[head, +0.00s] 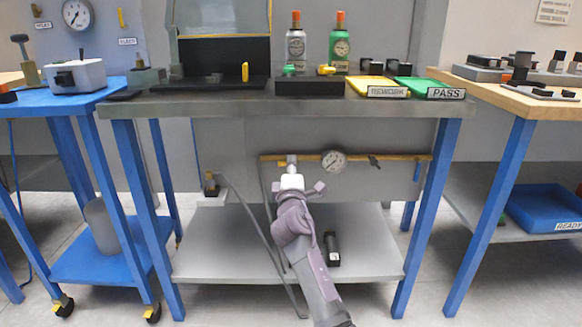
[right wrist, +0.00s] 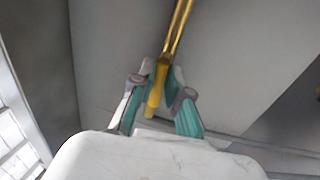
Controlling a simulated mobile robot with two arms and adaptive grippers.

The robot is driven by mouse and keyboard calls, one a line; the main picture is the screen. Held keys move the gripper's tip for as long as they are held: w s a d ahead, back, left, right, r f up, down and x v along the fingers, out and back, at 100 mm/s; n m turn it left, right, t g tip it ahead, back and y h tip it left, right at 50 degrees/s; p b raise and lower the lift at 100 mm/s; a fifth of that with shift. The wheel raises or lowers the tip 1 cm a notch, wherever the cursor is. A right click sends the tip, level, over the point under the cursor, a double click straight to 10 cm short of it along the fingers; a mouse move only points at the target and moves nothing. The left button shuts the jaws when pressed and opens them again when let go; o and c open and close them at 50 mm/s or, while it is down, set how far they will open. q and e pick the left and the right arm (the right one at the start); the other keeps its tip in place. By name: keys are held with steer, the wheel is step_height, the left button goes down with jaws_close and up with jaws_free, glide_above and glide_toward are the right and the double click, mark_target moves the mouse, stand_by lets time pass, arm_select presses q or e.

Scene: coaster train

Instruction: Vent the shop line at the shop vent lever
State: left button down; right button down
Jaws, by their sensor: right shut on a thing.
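My right gripper (head: 291,165) reaches up under the middle bench to the left part of a brass pipe (head: 310,157). In the right wrist view its fingers (right wrist: 158,92) are shut around a yellow handle (right wrist: 154,98), which looks like a lever and lies in line with the brass pipe (right wrist: 179,28). My fingers hide this handle in the head view. No label naming it can be read. A round gauge (head: 333,161) sits on the pipe to the right of the gripper, and a small dark lever (head: 375,160) farther right. My left gripper is not in view.
The bench top (head: 220,104) is above my arm, with blue legs (head: 430,215) on both sides. A lower shelf (head: 365,250) carries a black object (head: 331,248). A small block with a brass fitting (head: 211,188) is at left. Two bottles (head: 297,50) stand on the bench.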

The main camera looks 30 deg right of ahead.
steer(key=shift+s+d+r, duration=0.1)
steer(key=shift+d+r, duration=0.1)
stand_by(0.3)
steer(key=c, duration=1.2)
jaws_free()
steer(key=shift+c, duration=0.2)
steer(key=shift+o, duration=0.2)
steer(key=shift+f, duration=0.1)
steer(key=shift+a, duration=0.1)
steer(key=v, duration=1.2)
